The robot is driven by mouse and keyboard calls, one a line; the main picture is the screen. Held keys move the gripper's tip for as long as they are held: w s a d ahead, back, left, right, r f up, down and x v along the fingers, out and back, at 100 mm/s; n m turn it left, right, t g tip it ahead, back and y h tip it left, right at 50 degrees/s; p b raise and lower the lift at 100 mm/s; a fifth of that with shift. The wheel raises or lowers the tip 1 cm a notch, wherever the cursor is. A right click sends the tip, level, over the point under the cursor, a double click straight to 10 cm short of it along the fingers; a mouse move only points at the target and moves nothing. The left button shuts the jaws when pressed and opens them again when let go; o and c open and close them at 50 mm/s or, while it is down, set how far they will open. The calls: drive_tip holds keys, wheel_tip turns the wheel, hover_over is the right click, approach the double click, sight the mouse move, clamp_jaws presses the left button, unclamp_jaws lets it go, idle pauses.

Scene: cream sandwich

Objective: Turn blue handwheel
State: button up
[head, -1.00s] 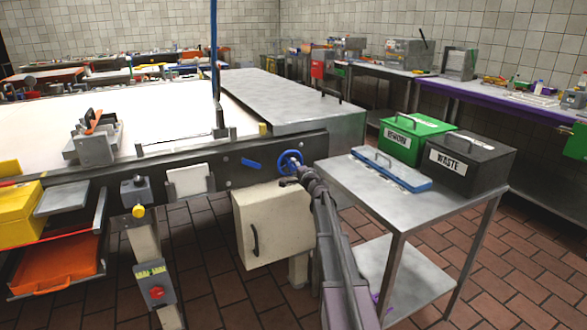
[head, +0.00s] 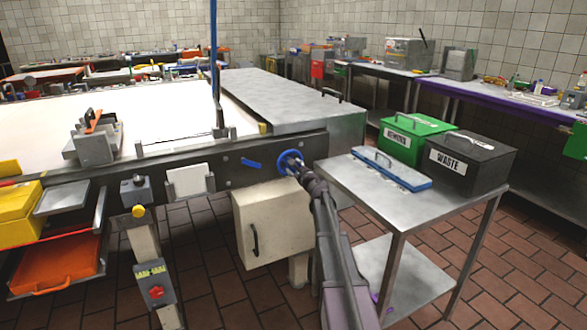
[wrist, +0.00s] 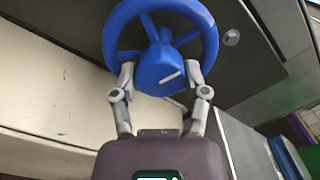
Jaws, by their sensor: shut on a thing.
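The blue handwheel (head: 289,161) is on the dark side rail of the conveyor, at its right end. It is a round rim with spokes and a thick hub, seen large in the wrist view (wrist: 205,38). My gripper (head: 297,168) is at the wheel. In the wrist view its two fingers (wrist: 160,78) stand one on each side of the lower hub, shut on the wheel. A white line marks the hub between the fingers. In the head view my gripper covers part of the wheel.
A blue lever (head: 252,163) sits on the rail left of the wheel. A cream cabinet (head: 272,215) hangs below. A steel cart (head: 345,180) stands close on the right, carrying a blue-lidded tray (head: 392,168), green REWORK box (head: 415,135) and black WASTE box (head: 470,162).

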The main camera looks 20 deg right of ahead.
drive_tip(key=shift+w+m, duration=0.15)
drive_tip(key=shift+m, duration=1.15)
drive_tip(key=o, duration=1.1)
drive_tip(key=shift+o, duration=0.2)
drive_tip(key=s, duration=1.2)
drive_tip(key=shift+d, duration=0.2)
drive_tip(key=shift+s, duration=0.1)
